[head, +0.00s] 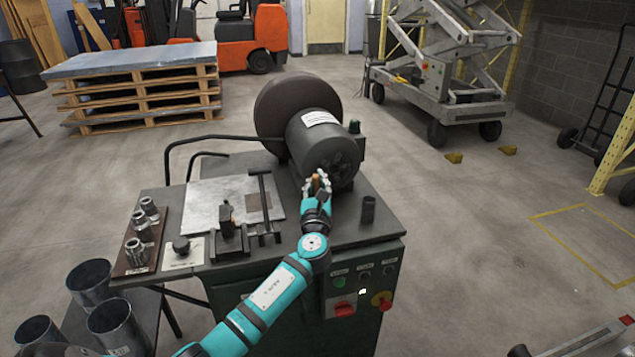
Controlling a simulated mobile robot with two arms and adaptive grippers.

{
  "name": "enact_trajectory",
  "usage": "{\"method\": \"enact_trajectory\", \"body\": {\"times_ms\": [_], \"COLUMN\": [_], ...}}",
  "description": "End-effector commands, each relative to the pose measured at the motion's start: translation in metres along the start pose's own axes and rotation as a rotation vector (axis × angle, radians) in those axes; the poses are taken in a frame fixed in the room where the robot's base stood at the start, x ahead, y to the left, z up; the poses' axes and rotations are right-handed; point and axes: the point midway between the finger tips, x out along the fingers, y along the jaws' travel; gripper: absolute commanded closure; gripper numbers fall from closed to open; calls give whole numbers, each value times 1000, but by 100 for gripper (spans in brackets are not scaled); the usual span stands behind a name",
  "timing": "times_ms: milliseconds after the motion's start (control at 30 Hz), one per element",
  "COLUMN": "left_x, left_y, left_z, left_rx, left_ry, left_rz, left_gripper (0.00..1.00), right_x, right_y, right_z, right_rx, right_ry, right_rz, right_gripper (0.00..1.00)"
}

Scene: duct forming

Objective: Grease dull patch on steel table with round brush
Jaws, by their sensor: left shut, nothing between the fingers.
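A light steel plate (205,205) lies on the green machine's top, left of the motor drum. A dull brown patch (256,203) shows on its right part, partly behind a dark upright bar. My left gripper (318,181) is shut in front of the drum, above the machine top and right of the patch. A small orange-brown piece shows at its fingers; I cannot tell whether it is the round brush's handle, and it does not look gripped. No brush head can be made out. My right gripper is not in view.
A dark clamp (229,236) and a round knob (181,246) stand by the plate's front edge. A dark cup (368,209) stands right of my gripper. Metal fittings on a board (133,270) and open cans (90,282) are at left.

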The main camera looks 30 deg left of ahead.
Motion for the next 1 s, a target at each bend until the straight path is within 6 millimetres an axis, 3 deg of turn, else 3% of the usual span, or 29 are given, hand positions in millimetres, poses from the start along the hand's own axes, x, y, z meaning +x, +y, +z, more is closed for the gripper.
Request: {"method": "enact_trajectory", "body": {"times_ms": [1000], "left_x": [-2], "left_y": [1], "left_z": [-9], "left_rx": [1], "left_ry": [0], "left_rz": [0], "left_gripper": [100], "right_x": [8], "right_y": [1], "right_z": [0], "right_rx": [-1], "right_ry": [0], "right_rz": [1], "right_gripper": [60]}}
